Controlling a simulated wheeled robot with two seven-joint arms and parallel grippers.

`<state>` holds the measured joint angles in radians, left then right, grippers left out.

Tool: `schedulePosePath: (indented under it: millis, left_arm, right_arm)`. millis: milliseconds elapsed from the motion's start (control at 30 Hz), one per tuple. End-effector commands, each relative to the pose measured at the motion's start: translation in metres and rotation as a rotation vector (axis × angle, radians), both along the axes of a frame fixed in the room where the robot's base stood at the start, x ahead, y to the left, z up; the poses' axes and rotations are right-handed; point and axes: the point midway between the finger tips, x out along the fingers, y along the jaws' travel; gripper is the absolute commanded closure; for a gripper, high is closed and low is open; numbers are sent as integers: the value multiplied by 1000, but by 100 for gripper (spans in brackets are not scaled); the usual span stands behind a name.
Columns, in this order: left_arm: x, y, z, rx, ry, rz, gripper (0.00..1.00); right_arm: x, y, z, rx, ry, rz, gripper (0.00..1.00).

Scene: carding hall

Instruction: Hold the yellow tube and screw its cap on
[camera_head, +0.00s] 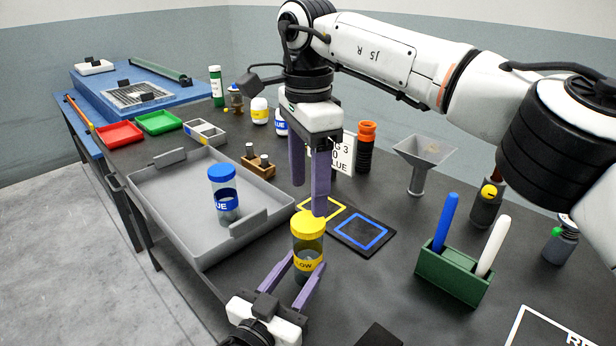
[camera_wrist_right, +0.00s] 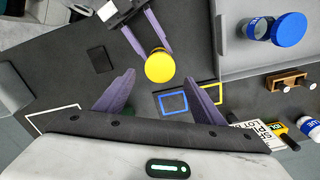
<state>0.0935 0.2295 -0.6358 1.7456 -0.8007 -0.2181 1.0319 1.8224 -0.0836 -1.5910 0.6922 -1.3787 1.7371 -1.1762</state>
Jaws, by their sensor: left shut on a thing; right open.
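The yellow tube (camera_head: 308,258) stands upright near the table's front, a clear jar with a yellow label. Its yellow cap (camera_head: 307,225) sits on its top; I cannot tell how tightly. The cap also shows in the right wrist view (camera_wrist_right: 160,66). My left gripper (camera_head: 300,272) is shut on the tube's body from the front. My right gripper (camera_head: 309,205) is open and empty, pointing down above and behind the cap. In the right wrist view its fingers (camera_wrist_right: 160,98) are spread, with the cap beyond their tips and apart from them.
A grey tray (camera_head: 165,215) at the left holds a blue-capped tube (camera_head: 224,196). A black mat with yellow and blue squares (camera_head: 370,243) lies behind the yellow tube. A green holder (camera_head: 452,278) with blue and white sticks and a funnel (camera_head: 420,160) stand at the right.

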Motion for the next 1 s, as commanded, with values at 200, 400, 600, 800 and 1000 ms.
schedulePosePath:
  millis: [200, 400, 600, 800, 1000]
  left_arm:
    - [0, 0, 0, 0, -1, 0, 100]
    - [0, 0, 0, 0, -1, 0, 100]
    - [0, 0, 0, 0, -1, 0, 100]
    - [0, 0, 0, 0, -1, 0, 100]
    - [0, 0, 0, 0, -1, 0, 100]
  right_arm:
    - [0, -1, -36, -1, 4, -1, 38]
    - [0, -1, -61, 1, 2, -3, 38]
    - [0, -1, -71, 1, 1, -4, 38]
    - [0, -1, -71, 1, 0, -4, 38]
    - [0, -1, -71, 1, 0, -4, 63]
